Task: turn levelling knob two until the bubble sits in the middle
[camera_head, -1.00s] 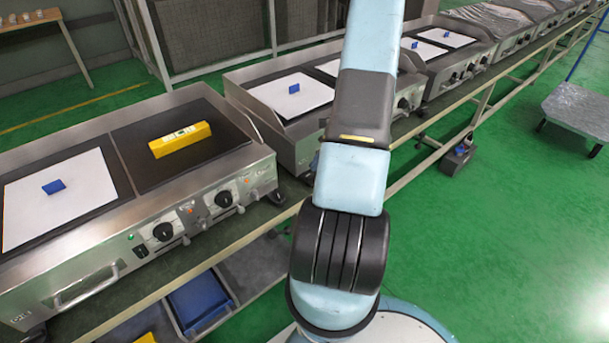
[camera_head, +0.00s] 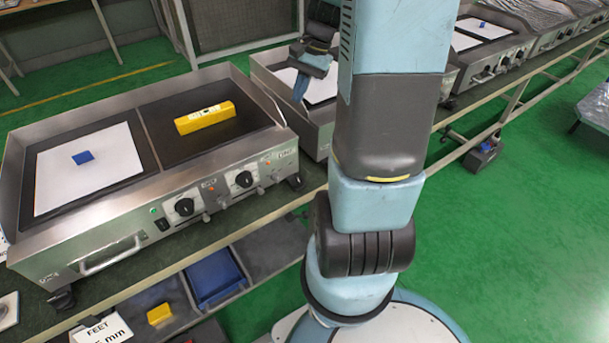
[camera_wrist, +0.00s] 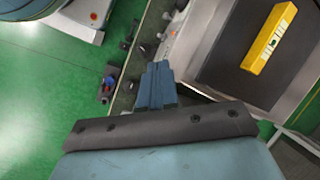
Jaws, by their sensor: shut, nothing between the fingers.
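A yellow spirit level (camera_head: 205,117) lies on the dark right plate of the nearest steel appliance (camera_head: 110,216). It also shows at the upper right of the wrist view (camera_wrist: 269,38). Its bubble is too small to read. Dark feet show under the appliance's front left corner (camera_head: 62,300) and front right corner (camera_head: 295,182). I cannot tell which is levelling knob two. My gripper (camera_head: 300,88) is in the air beyond the appliance's right end, in front of the second appliance. In the wrist view its blue fingers (camera_wrist: 155,85) are together and empty.
The front panel carries black dials (camera_head: 184,207) and a handle (camera_head: 110,256). A white sheet with a blue block (camera_head: 82,157) covers the left plate. Below are a blue bin (camera_head: 213,276), a yellow block (camera_head: 159,314) and a FEET card (camera_head: 102,329).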

